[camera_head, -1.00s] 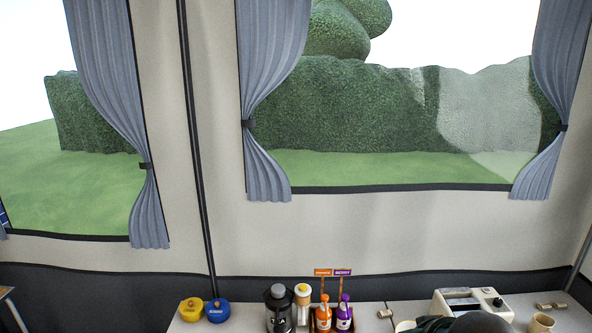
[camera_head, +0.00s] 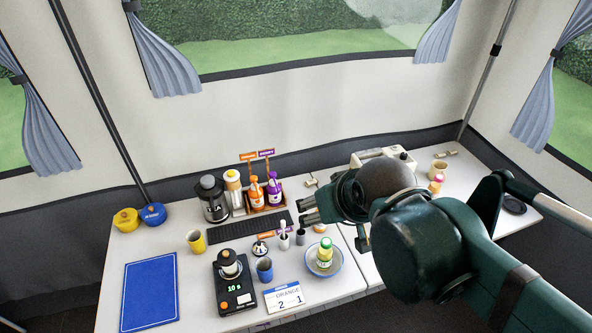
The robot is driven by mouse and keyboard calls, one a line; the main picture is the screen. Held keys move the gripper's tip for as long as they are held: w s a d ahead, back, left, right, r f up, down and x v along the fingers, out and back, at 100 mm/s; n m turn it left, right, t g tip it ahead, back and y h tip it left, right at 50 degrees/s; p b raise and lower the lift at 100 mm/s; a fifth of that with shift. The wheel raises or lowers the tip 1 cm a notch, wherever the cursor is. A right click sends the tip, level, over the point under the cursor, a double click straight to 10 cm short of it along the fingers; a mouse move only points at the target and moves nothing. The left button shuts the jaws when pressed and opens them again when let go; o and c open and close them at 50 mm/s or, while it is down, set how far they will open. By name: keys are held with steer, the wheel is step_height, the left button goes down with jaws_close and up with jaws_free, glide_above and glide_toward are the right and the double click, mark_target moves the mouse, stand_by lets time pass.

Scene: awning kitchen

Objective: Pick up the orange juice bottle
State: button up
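An orange bottle (camera_head: 256,192) stands upright in a small wooden crate (camera_head: 266,208) at the back of the table, left of a purple bottle (camera_head: 274,190). An orange sign (camera_head: 248,156) rises behind it. My gripper (camera_head: 309,209) is right of the crate, pointing left, apart from the bottles. Its fingers are partly hidden by my arm, and their opening is unclear. I see nothing held in it.
A dark grinder (camera_head: 212,198) and a yellow-topped container (camera_head: 234,190) stand left of the crate. A dark mat (camera_head: 240,228) lies in front. A green-capped bottle stands in a bowl (camera_head: 340,264). Small cups and a scale (camera_head: 222,296) crowd the front. A blue mat (camera_head: 150,292) lies left.

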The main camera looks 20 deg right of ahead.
steer(key=shift+w, duration=0.1)
steer(key=shift+c, duration=0.7)
steer(key=w+d+f+n+g+b, duration=0.1)
steer(key=w+d+f+n+g, duration=0.1)
steer(key=w+f+n, duration=0.4)
steer(key=w+d+f+n+g+b, duration=0.1)
steer(key=w+d+f+n+g, duration=0.1)
steer(key=w+n, duration=0.4)
steer(key=w+d+f+n+g, duration=0.1)
steer(key=w+f+n, duration=0.1)
steer(key=f, duration=0.3)
steer(key=w+d+f+n+g, duration=0.1)
steer(key=w+d+f+n, duration=0.1)
steer(key=w+f, duration=0.2)
steer(key=w+d+f+n+g, duration=0.1)
steer(key=w+d+f+n, duration=0.1)
steer(key=f, duration=0.4)
steer(key=shift+w+f+n+b, duration=0.2)
steer(key=shift+w+n+b, duration=0.25)
steer(key=shift+w, duration=0.35)
steer(key=shift+w+d+f+n, duration=0.15)
steer(key=shift+d+f+n, duration=0.1)
steer(key=shift+f+n, duration=0.3)
steer(key=shift+f, duration=0.2)
steer(key=shift+f, duration=1.2)
